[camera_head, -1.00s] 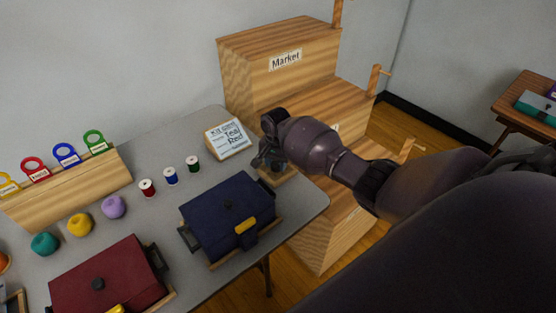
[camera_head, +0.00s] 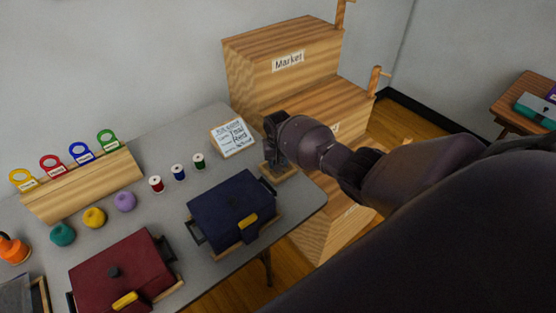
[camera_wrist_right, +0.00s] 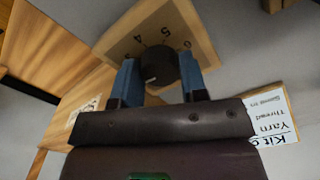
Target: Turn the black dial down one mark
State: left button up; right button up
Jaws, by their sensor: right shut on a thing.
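The black dial (camera_wrist_right: 158,68) sits on a wooden plate (camera_wrist_right: 110,48) with the marks 4, 5 and 6 showing beyond it in the right wrist view. My right gripper (camera_wrist_right: 159,62) has its two blue fingers closed on either side of the dial. A small pale line shows on the dial's near side; which mark the dial points to I cannot tell. In the head view my right gripper (camera_head: 276,162) points down over the wooden base (camera_head: 290,176) at the table's right end, and it hides the dial. My left gripper is not in view.
A kit card (camera_head: 232,138) stands just left of my right gripper. A navy box (camera_head: 225,205) and a maroon box (camera_head: 120,265) lie nearer. Thread spools, yarn balls and a tag rack (camera_head: 85,185) are further left. Wooden Market steps (camera_head: 290,85) stand behind.

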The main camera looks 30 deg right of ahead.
jog(key=shift+n, duration=0.4)
jog(key=o, duration=0.9)
jog(key=shift+r, duration=0.3)
notch_tip(320, 180, up, 10)
jog(key=shift+r+p, duration=0.1)
jog(key=shift+p, duration=1.15)
